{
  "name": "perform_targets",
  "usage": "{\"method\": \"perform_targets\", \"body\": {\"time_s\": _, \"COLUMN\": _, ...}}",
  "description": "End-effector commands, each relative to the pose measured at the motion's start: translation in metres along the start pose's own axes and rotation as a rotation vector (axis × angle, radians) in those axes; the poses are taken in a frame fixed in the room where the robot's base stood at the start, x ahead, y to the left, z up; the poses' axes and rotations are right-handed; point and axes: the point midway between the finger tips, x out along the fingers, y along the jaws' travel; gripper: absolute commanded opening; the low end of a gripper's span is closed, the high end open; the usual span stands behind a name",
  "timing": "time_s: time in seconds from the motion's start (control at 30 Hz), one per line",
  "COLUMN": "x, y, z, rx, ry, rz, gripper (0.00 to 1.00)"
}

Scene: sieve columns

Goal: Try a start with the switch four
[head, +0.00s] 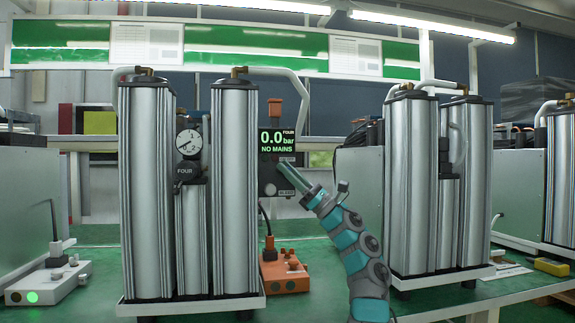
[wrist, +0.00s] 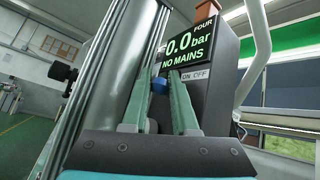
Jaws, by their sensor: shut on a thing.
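The unit marked FOUR is a set of upright silver columns (head: 235,190) on a white base. Its dark control box (head: 268,182) stands at their right, with a display (head: 278,141) reading "0.0 bar" and "NO MAINS". An ON OFF label (wrist: 194,77) sits below the display in the wrist view. My gripper (head: 284,167) reaches the box from the right, just under the display. In the wrist view my gripper (wrist: 162,84) is shut on a small blue knob (wrist: 159,85) beside the label. The fingers hide much of it, and its ON or OFF position cannot be told.
A round gauge (head: 188,142) sits on the unit's front. An orange box (head: 286,274) with a plugged-in cable stands below the control box. A white box (head: 50,282) with a green light is at the left. More columns (head: 411,185) stand at the right on the green bench.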

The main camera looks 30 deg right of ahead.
Motion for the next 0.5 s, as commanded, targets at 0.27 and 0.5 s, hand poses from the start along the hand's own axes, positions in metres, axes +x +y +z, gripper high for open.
{"method": "perform_targets", "body": {"time_s": 0.27, "x": 0.0004, "y": 0.0004, "z": -0.0015, "rx": 0.005, "ry": 0.000, "rz": 0.003, "gripper": 0.00}}
{"method": "perform_targets", "body": {"time_s": 0.5, "x": 0.0003, "y": 0.0001, "z": -0.0012, "rx": 0.004, "ry": 0.000, "rz": 0.003, "gripper": 0.41}}
